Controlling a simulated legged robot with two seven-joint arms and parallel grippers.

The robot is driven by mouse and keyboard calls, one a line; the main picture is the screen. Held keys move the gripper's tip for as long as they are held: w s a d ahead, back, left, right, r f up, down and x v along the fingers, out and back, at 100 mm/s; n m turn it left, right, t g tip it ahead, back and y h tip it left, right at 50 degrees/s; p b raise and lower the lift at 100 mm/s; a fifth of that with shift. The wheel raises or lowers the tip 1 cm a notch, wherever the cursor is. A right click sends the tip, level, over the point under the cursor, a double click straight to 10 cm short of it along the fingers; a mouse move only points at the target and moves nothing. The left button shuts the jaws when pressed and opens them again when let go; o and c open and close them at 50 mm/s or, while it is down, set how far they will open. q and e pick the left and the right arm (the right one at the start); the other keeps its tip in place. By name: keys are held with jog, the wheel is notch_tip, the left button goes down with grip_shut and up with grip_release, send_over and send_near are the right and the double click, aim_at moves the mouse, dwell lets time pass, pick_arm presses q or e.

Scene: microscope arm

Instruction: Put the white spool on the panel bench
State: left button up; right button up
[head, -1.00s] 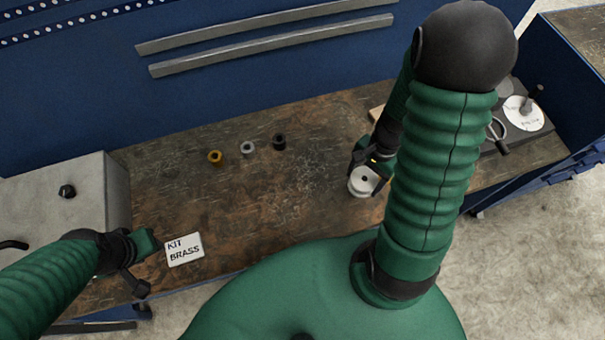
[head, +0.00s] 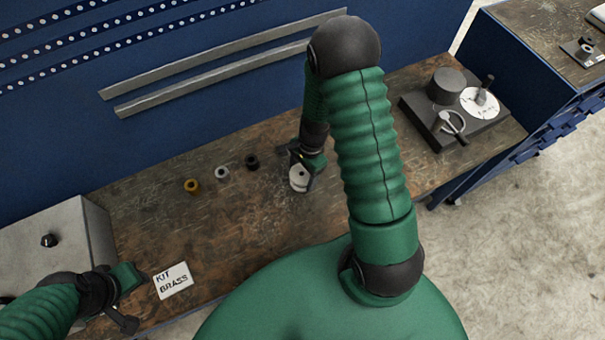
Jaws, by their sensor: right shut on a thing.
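The white spool (head: 299,180) is a short white round piece in the head view, over the middle of the worn brown bench (head: 225,242) that has a blue panel (head: 60,110) behind it. My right gripper (head: 303,166) is shut on the spool from above and hides part of it. I cannot tell whether the spool touches the bench top. My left gripper (head: 134,298) is at the lower left, near the KIT BRASS card (head: 172,281); its fingers look apart and empty.
A brass ring (head: 192,186), a grey ring (head: 222,173) and a black ring (head: 252,162) stand in a row left of the spool. A grey box (head: 50,228) is at the left. A dark plate (head: 465,133) with a cylinder and white disc is at the right. A second bench (head: 530,45) stands beyond.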

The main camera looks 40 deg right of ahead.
jog(key=shift+d+f, duration=0.1)
jog(key=shift+f, duration=0.8)
jog(key=shift+a+r, duration=0.1)
jog(key=shift+a, duration=0.25)
jog(key=o, duration=1.6)
jog(key=shift+c, duration=0.2)
jog(key=shift+d, duration=0.2)
